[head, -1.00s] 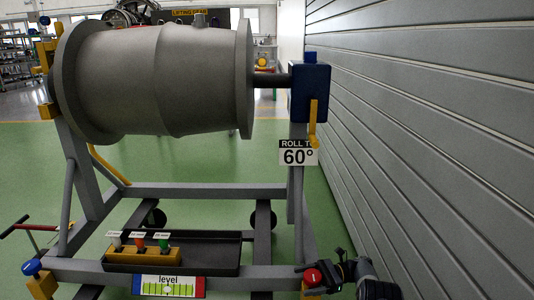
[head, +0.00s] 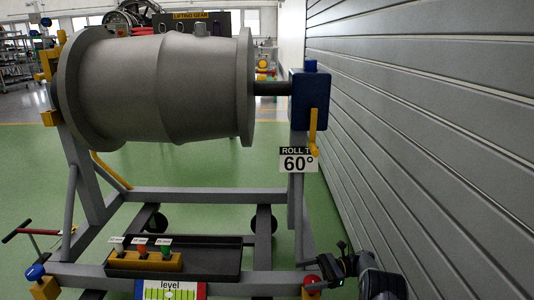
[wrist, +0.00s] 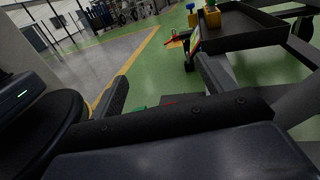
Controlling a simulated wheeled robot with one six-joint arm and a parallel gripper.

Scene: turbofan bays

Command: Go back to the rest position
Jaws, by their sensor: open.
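My gripper (head: 337,266) is at the lower right in the head view, beside the right foot of the grey stand and close to the shutter wall. It holds nothing that I can see. In the wrist view my gripper (wrist: 162,92) shows its two dark fingers spread wide apart, with green floor between them.
A grey stand (head: 190,195) bears a large grey casing (head: 160,85). A blue gearbox (head: 310,98) with a yellow crank hangs at its right. A black tray (head: 215,260) holds a yellow block with coloured pieces. A shutter wall (head: 430,120) closes the right side; green floor lies left.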

